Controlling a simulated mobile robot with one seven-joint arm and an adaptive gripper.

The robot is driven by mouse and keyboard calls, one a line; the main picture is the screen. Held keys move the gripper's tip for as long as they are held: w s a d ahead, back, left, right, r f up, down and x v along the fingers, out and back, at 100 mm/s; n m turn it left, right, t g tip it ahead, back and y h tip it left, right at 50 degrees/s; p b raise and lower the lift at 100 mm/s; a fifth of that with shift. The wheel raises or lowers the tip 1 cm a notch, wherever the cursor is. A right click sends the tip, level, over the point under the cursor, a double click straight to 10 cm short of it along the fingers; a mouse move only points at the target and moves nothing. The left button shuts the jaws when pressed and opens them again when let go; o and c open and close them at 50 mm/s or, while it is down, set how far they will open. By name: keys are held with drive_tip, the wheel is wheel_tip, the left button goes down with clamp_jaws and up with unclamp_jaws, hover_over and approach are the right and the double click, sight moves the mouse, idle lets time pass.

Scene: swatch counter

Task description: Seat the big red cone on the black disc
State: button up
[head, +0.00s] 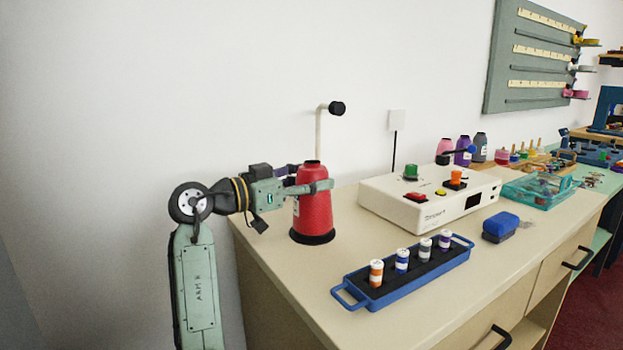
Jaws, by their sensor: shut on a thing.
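The big red cone (312,211) stands upright near the left end of the counter, with a dark top and a pale label on its left side. My gripper (311,180) reaches in from the left and is shut on the cone's upper part, one finger across its front and the other behind. The black disc (314,240) shows as a dark rim under the cone's base, and the cone hides the rest. The cone looks centred over the disc, and I see no gap, but I cannot tell whether it bears fully on it.
A cream post (319,135) with a black knob rises behind the cone. A white box (400,206) with buttons stands to the right. A blue tray (409,288) with several small spools lies in front, beside a blue block (500,227). The counter's left edge is close to the cone.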

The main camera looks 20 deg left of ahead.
idle(0.3)
drive_tip(key=o, duration=1.5)
drive_tip(key=v, duration=1.2)
